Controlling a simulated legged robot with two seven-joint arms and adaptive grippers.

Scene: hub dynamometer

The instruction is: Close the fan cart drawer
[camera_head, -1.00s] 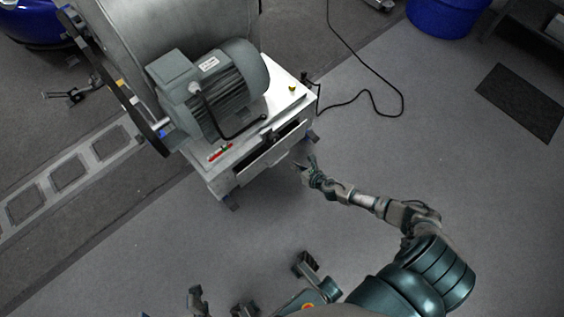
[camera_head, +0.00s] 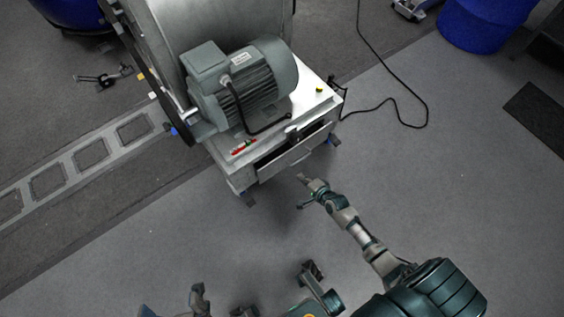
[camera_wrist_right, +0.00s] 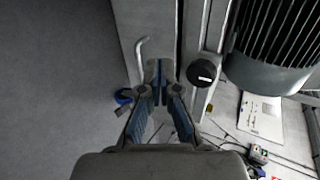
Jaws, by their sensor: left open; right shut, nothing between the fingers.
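The fan cart drawer (camera_head: 287,163) is part-way open at the cart's front, with a dark gap behind its pale front panel in the head view. In the right wrist view the drawer front (camera_wrist_right: 152,18) stands apart from the cart body, with a bent pale handle (camera_wrist_right: 139,62) on its outer side. My right gripper (camera_head: 302,180) is shut and empty, just in front of the drawer front. In the wrist view its fingertips (camera_wrist_right: 158,68) are close beside the handle; contact cannot be told. My left gripper (camera_head: 199,292) is open at the bottom edge, partly cut off.
The cart (camera_head: 232,172) carries a grey motor (camera_head: 245,85) and a large drum. A black knob (camera_wrist_right: 201,73) sits by the cart's front edge. A black cable (camera_head: 400,95) lies on the floor to the right. The floor in front of the cart is clear.

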